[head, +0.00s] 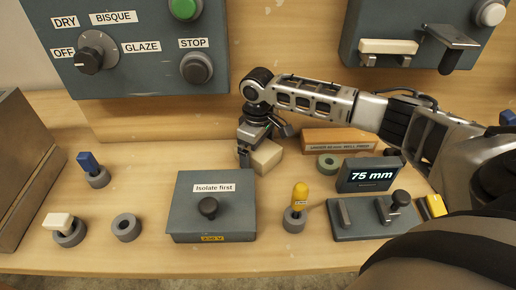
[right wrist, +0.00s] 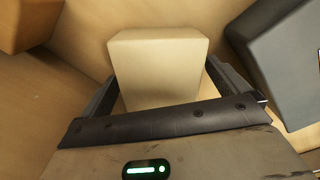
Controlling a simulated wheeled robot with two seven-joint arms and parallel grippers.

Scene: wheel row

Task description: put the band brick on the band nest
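A cream block (head: 267,157), which I take to be the brick, rests tilted at the back of the bench. My right gripper (head: 246,153) reaches down at its left side. In the right wrist view the cream block (right wrist: 158,70) lies between the two fingers of my right gripper (right wrist: 162,80), with a finger close on each side. I cannot tell whether they press on it. No thing is clearly marked as the band nest. An empty grey ring (head: 115,228) lies at the front left. A green ring (head: 328,158) lies right of the block. My left gripper is not in view.
A grey box marked "Isolate first" (head: 185,205) stands in front of the block. A yellow peg (head: 300,194) is in a ring right of it. A gauge reads "75 mm" (head: 369,175). A wooden sign (head: 340,136) stands behind. Blue (head: 88,163) and cream-topped (head: 58,221) pieces sit in rings left.

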